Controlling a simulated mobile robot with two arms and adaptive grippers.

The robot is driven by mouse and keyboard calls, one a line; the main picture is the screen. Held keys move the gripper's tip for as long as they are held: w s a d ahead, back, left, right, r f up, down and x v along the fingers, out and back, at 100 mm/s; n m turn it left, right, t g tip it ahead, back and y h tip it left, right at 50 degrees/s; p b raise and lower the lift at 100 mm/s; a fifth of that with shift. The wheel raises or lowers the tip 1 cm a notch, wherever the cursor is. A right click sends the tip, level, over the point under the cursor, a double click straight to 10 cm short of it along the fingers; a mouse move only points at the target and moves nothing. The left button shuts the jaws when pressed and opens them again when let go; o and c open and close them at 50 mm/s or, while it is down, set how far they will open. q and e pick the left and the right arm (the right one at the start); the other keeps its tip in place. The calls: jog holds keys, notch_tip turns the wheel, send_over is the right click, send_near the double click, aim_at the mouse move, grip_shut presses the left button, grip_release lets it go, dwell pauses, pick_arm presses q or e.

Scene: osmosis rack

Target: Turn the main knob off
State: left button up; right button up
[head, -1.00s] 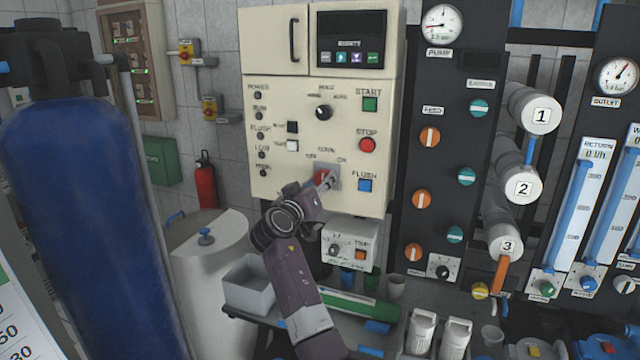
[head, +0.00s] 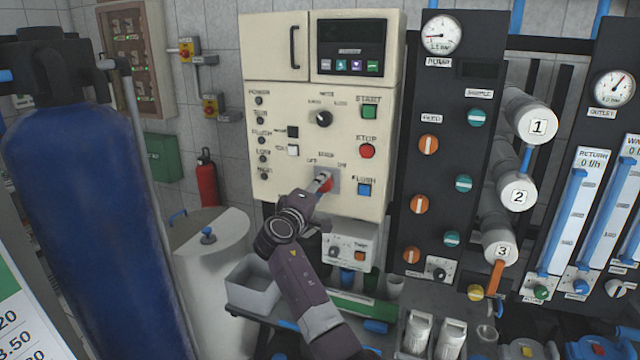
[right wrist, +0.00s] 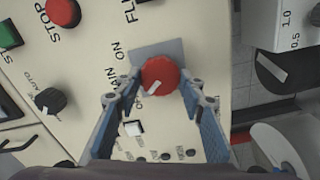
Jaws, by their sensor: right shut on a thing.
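The red main knob (head: 327,184) sits on a grey plate low on the cream control panel (head: 285,190). In the right wrist view the knob (right wrist: 160,72) is round, with a white mark pointing to the lower left, toward the partly hidden OFF label. The ON label (right wrist: 119,50) is at its upper left. My right gripper (head: 322,182) is at the knob, and its fingers cover part of it in the head view. In the right wrist view its two blue-grey fingers (right wrist: 162,90) are on either side of the knob, shut on it. My left gripper is not in view.
A small white box (head: 349,243) hangs below the panel. A grey bin (head: 253,284) stands lower left. A blue tank (head: 90,220) fills the left.

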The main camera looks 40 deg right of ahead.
jog(key=shift+n+p, duration=0.3)
jog(key=shift+n, duration=0.3)
jog(key=o, duration=1.2)
jog(key=shift+c, duration=0.2)
jog(key=v, duration=1.2)
jog(key=shift+f, duration=0.1)
